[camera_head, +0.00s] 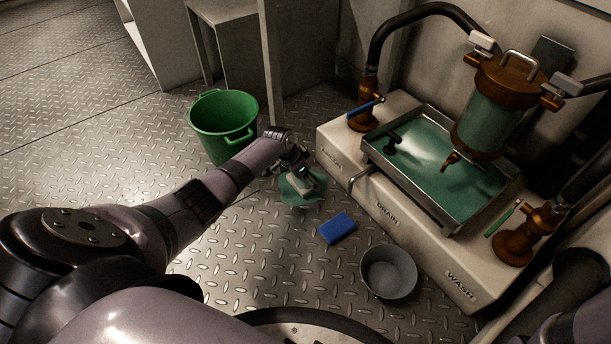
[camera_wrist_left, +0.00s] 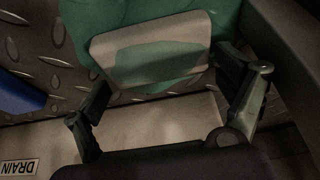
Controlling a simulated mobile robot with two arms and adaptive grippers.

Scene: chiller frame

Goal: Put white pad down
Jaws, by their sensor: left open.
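The white pad (camera_head: 306,187) is small, pale and flat, and lies over a green wet patch (camera_head: 290,193) on the metal floor. In the left wrist view the white pad (camera_wrist_left: 195,32) has rounded corners and a green stain in its middle. My left gripper (camera_head: 300,172) is right at the pad and partly covers it in the head view. Its two fingers (camera_wrist_left: 160,75) are spread apart near the pad's near edge, and nothing is clamped between them. Whether a finger touches the pad is unclear. My right gripper is out of view.
A blue sponge-like block (camera_head: 337,228) and a grey bucket (camera_head: 388,272) stand on the floor nearby. A green bucket (camera_head: 222,128) is behind my left arm. The pale chiller base (camera_head: 420,250), with its tray of green liquid (camera_head: 440,165), bounds the right side. Floor at left is clear.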

